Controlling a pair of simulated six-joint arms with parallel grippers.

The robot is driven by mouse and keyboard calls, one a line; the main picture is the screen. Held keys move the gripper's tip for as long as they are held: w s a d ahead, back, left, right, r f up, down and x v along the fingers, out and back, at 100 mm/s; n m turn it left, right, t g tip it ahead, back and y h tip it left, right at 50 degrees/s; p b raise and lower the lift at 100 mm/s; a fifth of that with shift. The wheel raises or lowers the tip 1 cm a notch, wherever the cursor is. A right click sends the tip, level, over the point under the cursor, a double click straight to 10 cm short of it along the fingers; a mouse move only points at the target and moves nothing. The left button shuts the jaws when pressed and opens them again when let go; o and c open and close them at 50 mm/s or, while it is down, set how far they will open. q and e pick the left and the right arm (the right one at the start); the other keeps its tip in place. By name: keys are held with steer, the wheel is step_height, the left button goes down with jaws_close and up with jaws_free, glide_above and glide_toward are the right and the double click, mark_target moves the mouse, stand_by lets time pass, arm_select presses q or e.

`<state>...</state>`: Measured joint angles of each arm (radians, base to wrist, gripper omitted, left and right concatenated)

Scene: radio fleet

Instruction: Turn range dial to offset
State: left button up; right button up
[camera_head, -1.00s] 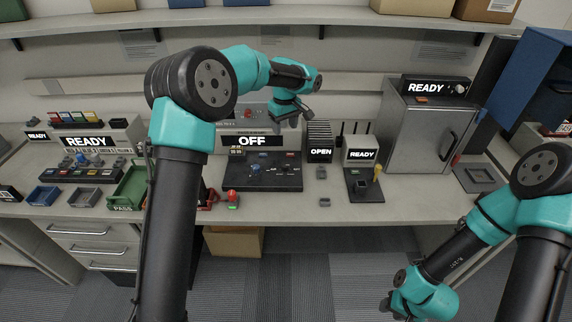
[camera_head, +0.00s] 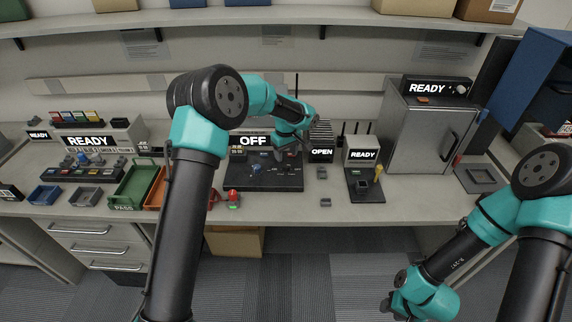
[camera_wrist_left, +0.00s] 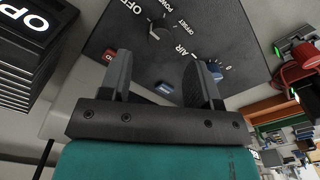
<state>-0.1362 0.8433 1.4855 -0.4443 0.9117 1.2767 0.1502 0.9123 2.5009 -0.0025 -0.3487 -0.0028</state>
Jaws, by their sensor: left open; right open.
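The black control panel (camera_head: 262,182) lies flat in front of a display reading OFF (camera_head: 252,140). A blue knob (camera_head: 256,168) stands on its left part. The left wrist view shows this panel (camera_wrist_left: 200,25) close up, with a pale pointer knob (camera_wrist_left: 154,30), a blue knob (camera_wrist_left: 214,72), a blue button (camera_wrist_left: 165,88) and a red button (camera_wrist_left: 109,54). The words POWER, OFFSET and AIR are readable; no RANGE label is legible. My left gripper (camera_head: 288,156) is open and empty above the panel, its fingers (camera_wrist_left: 160,75) pointing at it. My right gripper (camera_head: 388,304) is open, low at the front right.
A black rack (camera_head: 320,150) marked OPEN stands right of the panel, then a small READY unit (camera_head: 362,150) and a grey cabinet (camera_head: 430,125). A red-topped button (camera_head: 233,196) sits at the bench's front edge. Green and orange trays (camera_head: 133,187) lie to the left.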

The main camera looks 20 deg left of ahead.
mark_target(286, 165)
arm_select(q)
step_height(286, 165, down, 6)
steer(key=shift+r, duration=0.15)
steer(key=shift+c, duration=0.2)
steer(key=c, duration=0.9)
